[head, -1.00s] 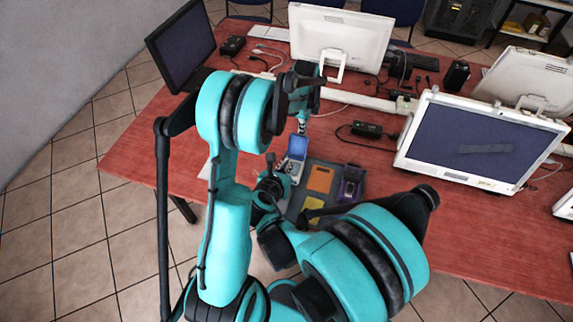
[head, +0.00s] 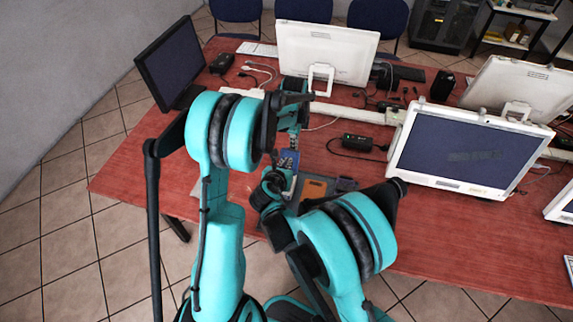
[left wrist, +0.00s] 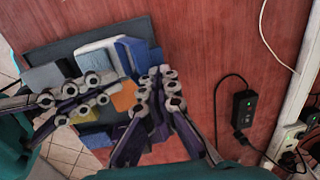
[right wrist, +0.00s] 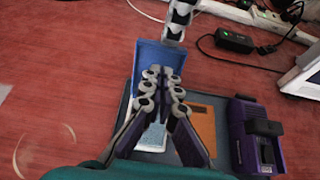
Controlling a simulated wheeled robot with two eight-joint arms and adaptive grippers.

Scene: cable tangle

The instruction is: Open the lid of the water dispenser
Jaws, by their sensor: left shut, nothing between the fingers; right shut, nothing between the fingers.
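A small white box with a blue lid (right wrist: 160,57), seemingly the water dispenser, sits on a dark grey tray (right wrist: 222,110). The lid stands raised at the box's far end; it also shows in the head view (head: 288,159) and left wrist view (left wrist: 139,56). My right gripper (right wrist: 163,73) is shut and empty, its tips in front of the lid's inner face; contact is unclear. My left gripper (left wrist: 158,72) is shut and empty, near the lid's outer side; it shows beyond the lid in the right wrist view. Fingers hide part of the white box.
The tray also holds an orange block (right wrist: 201,125) and a purple device (right wrist: 252,138). A black power adapter (right wrist: 234,40) with cables lies behind on the red table (right wrist: 60,60). A monitor (head: 465,150) stands at the right. Bare tabletop lies left of the tray.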

